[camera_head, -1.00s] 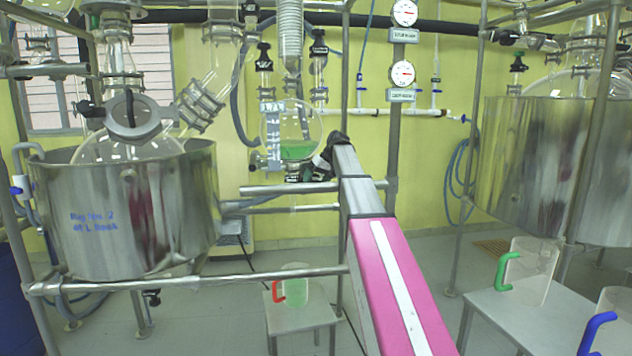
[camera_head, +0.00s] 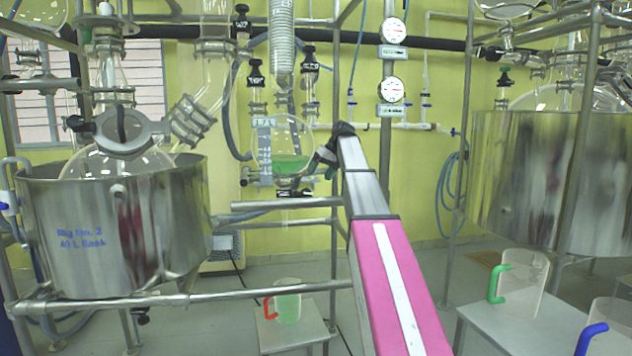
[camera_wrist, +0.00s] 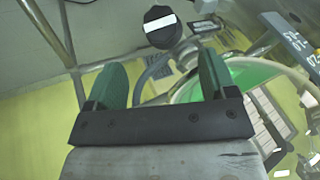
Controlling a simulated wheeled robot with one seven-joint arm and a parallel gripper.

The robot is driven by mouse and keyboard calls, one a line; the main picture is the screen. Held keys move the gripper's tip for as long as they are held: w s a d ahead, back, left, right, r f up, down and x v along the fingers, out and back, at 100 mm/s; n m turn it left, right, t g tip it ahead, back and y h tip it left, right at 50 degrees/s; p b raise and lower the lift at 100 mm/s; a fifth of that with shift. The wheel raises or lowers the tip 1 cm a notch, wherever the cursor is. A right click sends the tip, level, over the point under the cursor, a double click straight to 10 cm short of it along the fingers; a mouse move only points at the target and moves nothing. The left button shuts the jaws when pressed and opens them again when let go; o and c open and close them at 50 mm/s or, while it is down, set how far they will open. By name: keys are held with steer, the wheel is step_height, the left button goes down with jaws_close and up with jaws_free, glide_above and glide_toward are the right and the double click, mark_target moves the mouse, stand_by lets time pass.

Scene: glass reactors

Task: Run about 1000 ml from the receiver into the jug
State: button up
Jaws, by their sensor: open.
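The receiver (camera_head: 268,150) is a round glass flask below the coiled condenser, with green liquid (camera_head: 290,165) in its bottom. The jug (camera_head: 286,302), with a red handle and green liquid in it, stands below on a small grey stool. My gripper (camera_head: 328,158) is beside the receiver's lower right, partly hidden by my own arm. In the wrist view my gripper (camera_wrist: 160,84) has its two green fingers apart with nothing between them. A black knob with a white bar (camera_wrist: 160,27) is just beyond the fingertips. The receiver's green liquid (camera_wrist: 240,80) shows behind the right finger.
A steel bath (camera_head: 110,235) labelled Rig No. 2 stands at the left, and another (camera_head: 540,180) at the right. Metal rails (camera_head: 240,294) cross in front of the stool. Jugs with a green handle (camera_head: 500,284) and a blue handle (camera_head: 590,338) stand on a table at the lower right.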

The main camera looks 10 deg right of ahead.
mark_target(308, 192)
steer(key=shift+d+r, duration=0.1)
steer(key=shift+r, duration=0.1)
steer(key=a+f, duration=0.1)
steer(key=f, duration=0.2)
steer(key=w+a+f+n+h, duration=0.1)
steer(key=a+f, duration=0.1)
steer(key=f, duration=0.1)
steer(key=w+a+f+n+t+h, duration=0.1)
steer(key=a+f, duration=0.1)
steer(key=f, duration=0.1)
steer(key=shift+f, duration=0.2)
stand_by(0.4)
steer(key=c, duration=0.9)
